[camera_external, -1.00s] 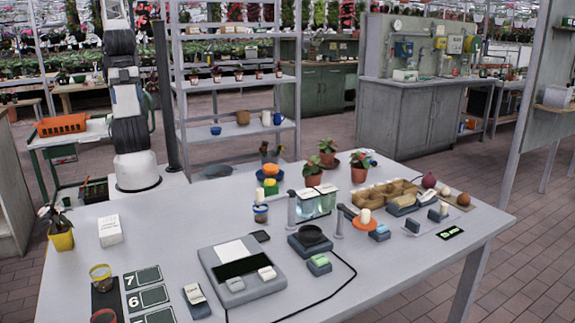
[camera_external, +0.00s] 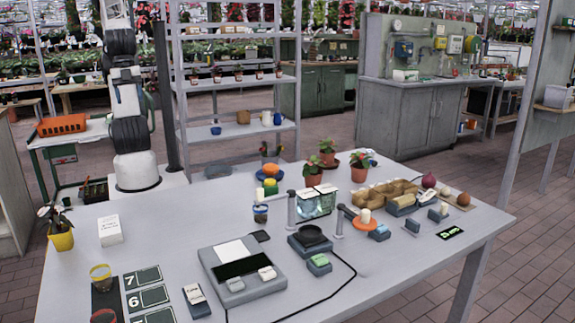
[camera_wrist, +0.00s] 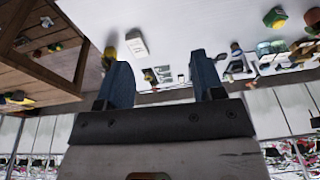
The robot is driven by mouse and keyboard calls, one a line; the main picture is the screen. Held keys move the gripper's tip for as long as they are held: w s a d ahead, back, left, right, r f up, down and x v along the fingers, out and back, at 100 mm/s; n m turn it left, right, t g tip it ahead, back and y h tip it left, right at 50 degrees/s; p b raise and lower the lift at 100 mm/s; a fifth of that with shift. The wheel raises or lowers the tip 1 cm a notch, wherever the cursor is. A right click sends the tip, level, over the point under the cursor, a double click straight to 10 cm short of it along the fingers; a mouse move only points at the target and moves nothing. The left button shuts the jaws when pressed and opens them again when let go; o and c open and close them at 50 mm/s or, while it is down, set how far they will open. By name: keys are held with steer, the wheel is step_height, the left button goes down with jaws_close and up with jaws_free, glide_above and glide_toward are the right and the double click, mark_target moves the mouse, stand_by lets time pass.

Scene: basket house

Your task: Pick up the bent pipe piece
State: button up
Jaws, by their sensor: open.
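I cannot surely make out the bent pipe piece. In the external view the gripper is out of frame.
A grey scale-like device (camera_external: 242,272), a black round pad (camera_external: 311,238), potted plants (camera_external: 312,172), a divided brown tray (camera_external: 384,192) and a white box (camera_external: 110,230) crowd the table. A black cable runs near the front. The front right of the tabletop is clear.

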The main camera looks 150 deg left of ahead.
steer(key=w+a+f+m+g+y, duration=0.1)
steer(key=w+a+m+y, duration=0.15)
steer(key=w+a, duration=0.85)
steer(key=w+a+f+m+y, duration=0.15)
steer(key=w+a+y, duration=0.3)
steer(key=a, duration=1.25)
steer(key=w+a+m+g+y, duration=0.1)
steer(key=w+a+m+y, duration=0.2)
steer(key=w+a, duration=0.85)
steer(key=m+y, duration=0.3)
steer(key=m, duration=0.5)
glide_above(368, 151)
steer(key=w+d, duration=0.3)
steer(key=d, duration=1.2)
step_height(368, 151, down, 14)
steer(key=s+a+f+m, duration=0.1)
steer(key=a+f, duration=0.2)
steer(key=s+a+f+m, duration=0.1)
steer(key=a+f, duration=0.2)
steer(key=a, duration=0.1)
steer(key=s+a+f+m+t, duration=0.1)
steer(key=s+a+f+m, duration=0.1)
steer(key=a+f, duration=0.1)
steer(key=shift+a+f, duration=0.1)
steer(key=shift+a, duration=0.2)
steer(key=shift+w, duration=0.1)
steer(key=shift+x, duration=1.25)
